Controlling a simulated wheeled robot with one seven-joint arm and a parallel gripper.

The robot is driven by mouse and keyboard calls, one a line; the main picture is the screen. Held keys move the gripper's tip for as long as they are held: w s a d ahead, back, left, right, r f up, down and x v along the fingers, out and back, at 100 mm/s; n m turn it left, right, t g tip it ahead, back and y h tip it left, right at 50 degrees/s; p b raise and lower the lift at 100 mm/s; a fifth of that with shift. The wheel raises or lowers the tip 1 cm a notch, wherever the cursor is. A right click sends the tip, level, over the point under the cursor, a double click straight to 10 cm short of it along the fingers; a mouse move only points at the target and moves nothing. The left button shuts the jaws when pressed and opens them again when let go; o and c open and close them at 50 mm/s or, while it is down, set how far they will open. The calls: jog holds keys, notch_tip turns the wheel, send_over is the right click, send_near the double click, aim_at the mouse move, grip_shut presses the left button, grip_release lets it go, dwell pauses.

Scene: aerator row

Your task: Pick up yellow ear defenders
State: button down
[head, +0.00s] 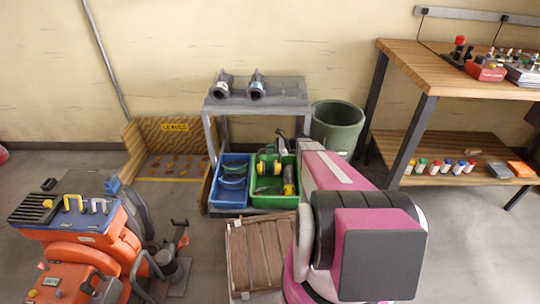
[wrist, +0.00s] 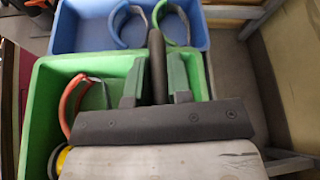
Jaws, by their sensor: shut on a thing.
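My gripper shows in the wrist view (wrist: 155,85), its two fingers closed on a dark narrow band (wrist: 157,50) that sticks up between them. In the head view my arm reaches down over the green bin (head: 272,203), which also shows in the wrist view (wrist: 45,85). Yellow cups (head: 262,168) are in or over that bin, beside my gripper. I cannot tell surely that the dark band joins these cups. Another yellow cup (head: 289,190) is nearer the bin's front. An orange-red band (wrist: 70,100) with a yellow part (wrist: 62,158) shows at lower left in the wrist view.
A blue bin (head: 230,200) with blue and green bands stands left of the green one, under a grey shelf (head: 290,103). A green barrel (head: 337,128) stands at the right. A wooden pallet (head: 255,255) lies in front. An orange machine (head: 75,250) is at the left.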

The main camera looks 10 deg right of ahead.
jog(key=s+a+r, duration=0.1)
jog(key=s+r, duration=0.1)
jog(key=s, duration=0.7)
jog(key=s+a+r, duration=0.2)
jog(key=s, duration=0.6)
jog(key=shift+s+a, duration=0.3)
jog(key=shift+s, duration=0.05)
jog(key=shift+r, duration=0.15)
